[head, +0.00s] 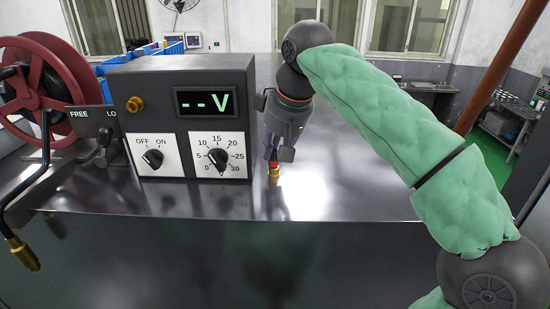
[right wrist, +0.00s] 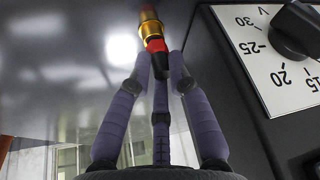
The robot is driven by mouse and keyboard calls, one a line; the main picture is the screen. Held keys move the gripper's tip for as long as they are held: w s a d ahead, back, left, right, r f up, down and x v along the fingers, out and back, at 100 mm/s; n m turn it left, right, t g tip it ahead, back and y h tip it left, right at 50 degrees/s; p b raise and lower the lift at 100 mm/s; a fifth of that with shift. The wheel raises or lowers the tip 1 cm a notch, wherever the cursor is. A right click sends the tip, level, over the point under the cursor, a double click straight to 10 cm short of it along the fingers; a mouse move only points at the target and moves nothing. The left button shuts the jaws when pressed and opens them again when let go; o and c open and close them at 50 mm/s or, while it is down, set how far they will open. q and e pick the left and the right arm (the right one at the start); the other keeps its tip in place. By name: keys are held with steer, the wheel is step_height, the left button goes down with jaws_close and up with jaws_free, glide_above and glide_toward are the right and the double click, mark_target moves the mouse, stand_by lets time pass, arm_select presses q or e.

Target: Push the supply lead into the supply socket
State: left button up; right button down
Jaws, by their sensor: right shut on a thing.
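My right gripper (head: 273,157) is shut on a red and black plug with a brass end (head: 274,172), which looks like the supply lead. It hangs low over the metal bench, brass end down, to the right of the grey box; whether it touches the bench I cannot tell. In the right wrist view the plug (right wrist: 152,32) sits at the tips of the purple-grey fingers (right wrist: 163,62). My left gripper is out of view.
The grey box (head: 185,75) has a display reading "--V", an OFF/ON knob (head: 152,158) and a dial (head: 218,157). The bench (head: 350,190) is clear in front and right.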

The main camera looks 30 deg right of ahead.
mark_target(275, 150)
steer(key=shift+w+a+r, duration=0.1)
steer(key=shift+r, duration=0.6)
steer(key=shift+w+a+r, duration=0.1)
steer(key=shift+r, duration=0.6)
steer(key=shift+s+d+r, duration=0.1)
steer(key=shift+d+r, duration=0.05)
steer(key=shift+r, duration=3.35)
steer(key=c, duration=1.8)
jaws_free()
jaws_close()
